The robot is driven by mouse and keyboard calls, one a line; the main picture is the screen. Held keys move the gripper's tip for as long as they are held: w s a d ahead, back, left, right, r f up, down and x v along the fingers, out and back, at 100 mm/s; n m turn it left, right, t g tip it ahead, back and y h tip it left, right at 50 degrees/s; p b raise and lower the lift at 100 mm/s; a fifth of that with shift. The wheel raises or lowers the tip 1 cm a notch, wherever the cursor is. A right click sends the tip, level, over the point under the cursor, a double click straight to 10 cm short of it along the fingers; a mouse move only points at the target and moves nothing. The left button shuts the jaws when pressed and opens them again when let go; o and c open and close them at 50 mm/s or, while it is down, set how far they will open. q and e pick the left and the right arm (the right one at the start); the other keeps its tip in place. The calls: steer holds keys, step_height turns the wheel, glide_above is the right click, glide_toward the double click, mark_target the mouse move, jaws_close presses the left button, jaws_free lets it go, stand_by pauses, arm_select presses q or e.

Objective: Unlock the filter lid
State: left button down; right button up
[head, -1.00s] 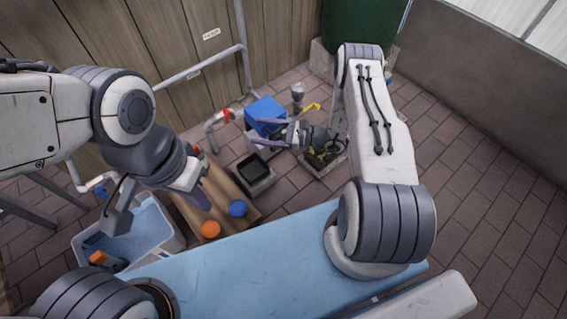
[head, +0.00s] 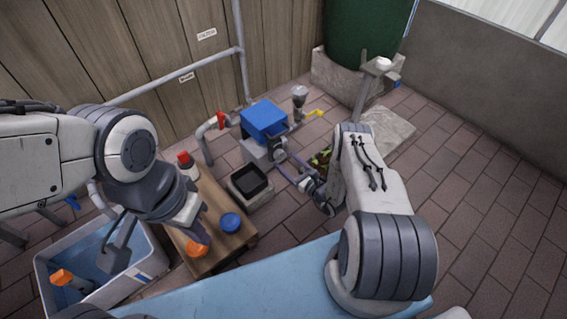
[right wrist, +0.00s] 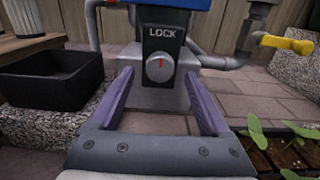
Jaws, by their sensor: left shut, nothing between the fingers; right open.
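The filter unit is a grey box with a blue lid (head: 264,117) at the back centre of the head view. In the right wrist view, its dark front panel reads LOCK (right wrist: 164,33) above a round grey knob (right wrist: 159,68). My right gripper (head: 287,168) is open in front of the unit. In the right wrist view its fingers (right wrist: 158,88) lie left and right of the knob, and I see no contact. My left gripper (head: 201,236) is shut and empty above the wooden bench.
A black-lined planter (head: 250,184) stands left of the filter. A wooden bench (head: 215,255) holds a blue and an orange item. A water tub (head: 45,275) is at lower left. A yellow-handled tap (right wrist: 287,43) and seedlings (right wrist: 285,145) are right of the knob.

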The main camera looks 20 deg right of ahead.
steer(key=shift+b+x, duration=0.35)
steer(key=shift+x, duration=0.8)
jaws_close()
